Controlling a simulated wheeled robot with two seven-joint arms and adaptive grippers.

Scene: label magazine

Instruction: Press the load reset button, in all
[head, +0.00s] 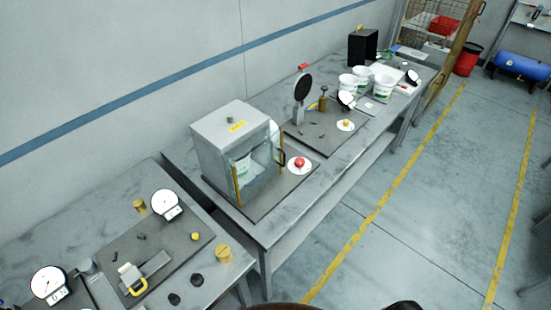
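A red button (299,163) on a white disc sits on the dark plate in front of the grey cabinet with a clear window (230,140). A yellow button (346,124) on a white disc sits on the plate farther back. A small yellow knob or button (195,237) is on the plate of the near bench. No label readable here tells which of them is the load reset button. I cannot tell whether any is pressed. Neither gripper shows; only dark parts, possibly mine, show at the bottom edge.
The near bench holds dial gauges (166,205), a yellow-handled clamp (133,279) and brass weights (223,253). The long bench (285,218) carries white tubs (383,85) and a black box (363,47) farther back. Floor between the yellow lines (430,190) is clear.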

